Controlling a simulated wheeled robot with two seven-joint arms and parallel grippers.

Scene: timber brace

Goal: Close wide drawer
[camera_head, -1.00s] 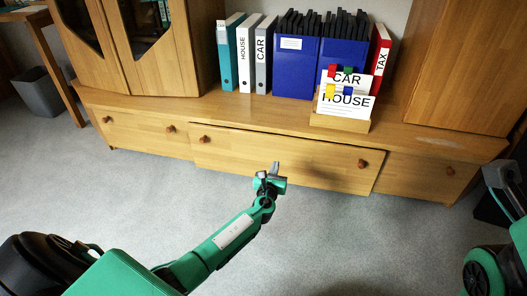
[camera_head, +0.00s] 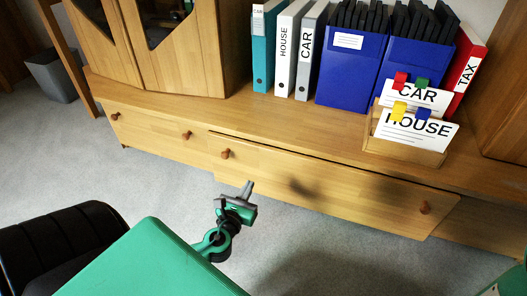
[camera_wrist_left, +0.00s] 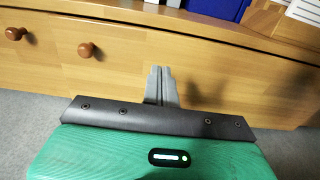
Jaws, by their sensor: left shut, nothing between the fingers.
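The wide drawer (camera_head: 330,192) is the long middle wooden front of the low cabinet, with two round brown knobs. A dark gap runs along its top edge and its front stands slightly proud of its neighbours, so it is a little open. My left gripper (camera_head: 247,187) is shut and empty in front of the drawer's left half, to the right of its left knob (camera_head: 226,153). In the left wrist view the shut fingers (camera_wrist_left: 160,72) point at the drawer front (camera_wrist_left: 215,75); I cannot tell whether they touch it. My right gripper is out of view.
On the cabinet top stand binders (camera_head: 285,50), blue file boxes (camera_head: 350,68), a red TAX binder (camera_head: 465,65) and a wooden card holder (camera_head: 405,150). A narrower drawer (camera_head: 155,132) sits at left. A grey bin (camera_head: 55,80) stands far left. Carpet in front is clear.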

